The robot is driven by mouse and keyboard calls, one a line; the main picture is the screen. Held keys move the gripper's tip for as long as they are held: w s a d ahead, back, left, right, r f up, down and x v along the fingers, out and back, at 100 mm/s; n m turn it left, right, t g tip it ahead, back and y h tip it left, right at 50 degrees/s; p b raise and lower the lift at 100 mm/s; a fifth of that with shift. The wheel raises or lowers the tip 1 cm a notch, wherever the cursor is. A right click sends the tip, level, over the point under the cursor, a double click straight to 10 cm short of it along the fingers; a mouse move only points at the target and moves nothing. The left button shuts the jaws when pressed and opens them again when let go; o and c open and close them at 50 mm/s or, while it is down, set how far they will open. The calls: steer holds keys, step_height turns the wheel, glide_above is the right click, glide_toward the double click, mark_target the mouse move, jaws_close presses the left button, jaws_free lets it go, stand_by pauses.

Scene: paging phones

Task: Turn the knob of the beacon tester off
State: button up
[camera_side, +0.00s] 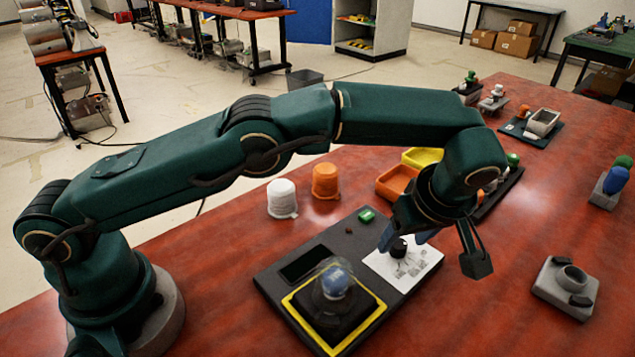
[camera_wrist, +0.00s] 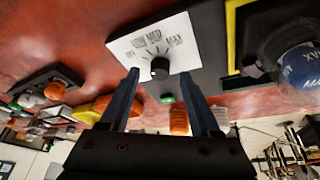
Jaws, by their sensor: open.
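The beacon tester (camera_side: 345,240) is a dark grey slab on the red table. It has a white dial plate (camera_side: 412,272) with a round black knob (camera_side: 398,247). My gripper (camera_side: 432,250) is open and empty. In the wrist view its two fingers (camera_wrist: 160,76) appear on either side of the knob. In the side view the knob is near the left finger; contact is not clear.
On the tester, a blue beacon (camera_side: 336,281) stands in a yellow-edged square beside a dark recess (camera_side: 304,264) and a green button (camera_side: 367,215). White (camera_side: 282,197) and orange (camera_side: 325,180) cups stand behind. A grey socket block (camera_side: 566,286) lies right. Table between is clear.

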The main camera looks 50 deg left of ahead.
steer(key=shift+v, duration=1.75)
steer(key=s+a+r+t+h, duration=0.1)
steer(key=s+a+r, duration=0.1)
steer(key=a+r, duration=0.55)
steer(key=s+a+r+t+h, duration=0.15)
steer(key=a+r, duration=0.35)
steer(key=r, duration=0.5)
steer(key=s+a+m, duration=0.2)
steer(key=s+a, duration=0.1)
steer(key=s, duration=0.3)
steer(key=s+f+m+h, duration=0.1)
steer(key=s+f+m, duration=0.8)
steer(key=s+m, duration=0.1)
steer(key=shift+s+f, duration=0.15)
